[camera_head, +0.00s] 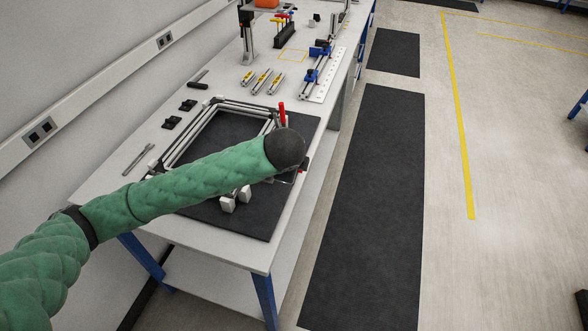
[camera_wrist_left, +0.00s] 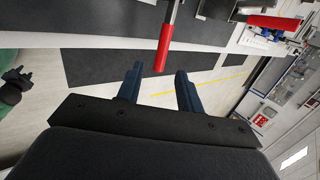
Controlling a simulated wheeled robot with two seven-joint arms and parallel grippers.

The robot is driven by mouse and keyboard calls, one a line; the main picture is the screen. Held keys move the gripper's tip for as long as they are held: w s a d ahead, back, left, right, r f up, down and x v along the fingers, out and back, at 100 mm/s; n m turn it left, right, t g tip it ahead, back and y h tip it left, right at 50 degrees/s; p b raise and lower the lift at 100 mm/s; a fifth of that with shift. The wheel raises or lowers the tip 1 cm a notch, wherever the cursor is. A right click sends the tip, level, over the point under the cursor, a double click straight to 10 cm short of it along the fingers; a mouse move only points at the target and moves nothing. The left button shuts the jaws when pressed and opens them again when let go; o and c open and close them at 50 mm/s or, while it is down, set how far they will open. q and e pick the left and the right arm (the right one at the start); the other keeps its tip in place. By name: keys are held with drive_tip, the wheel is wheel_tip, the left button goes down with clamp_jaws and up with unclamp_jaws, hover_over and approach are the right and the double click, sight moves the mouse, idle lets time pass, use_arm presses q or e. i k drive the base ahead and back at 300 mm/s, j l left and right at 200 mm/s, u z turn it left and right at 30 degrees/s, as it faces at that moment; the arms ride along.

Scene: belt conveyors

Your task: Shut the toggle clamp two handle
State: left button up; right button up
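Two red clamp handles show. In the head view one red handle (camera_head: 282,112) stands upright at the frame's far right corner. A bit of another red handle (camera_head: 303,170) shows just right of my left wrist. In the left wrist view one red handle (camera_wrist_left: 164,45) points at the gap of my left gripper (camera_wrist_left: 159,72), its end near the level of the fingertips. The other red handle (camera_wrist_left: 274,22) lies sideways at the upper right. My left gripper's fingers are apart with nothing held. I cannot tell which handle is clamp two. My right gripper is out of view.
An aluminium frame (camera_head: 180,147) lies on a black mat (camera_head: 262,222) on the white bench (camera_head: 100,190). White blocks (camera_head: 228,204) sit near its front. Yellow-marked parts (camera_head: 262,80) and a blue-clamped rail (camera_head: 318,62) stand farther back. Open floor lies right of the bench.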

sight(281, 104)
drive_tip(key=k+l, duration=0.1)
drive_tip(key=l, duration=0.7)
drive_tip(key=k+l, duration=0.15)
drive_tip(key=l, duration=0.25)
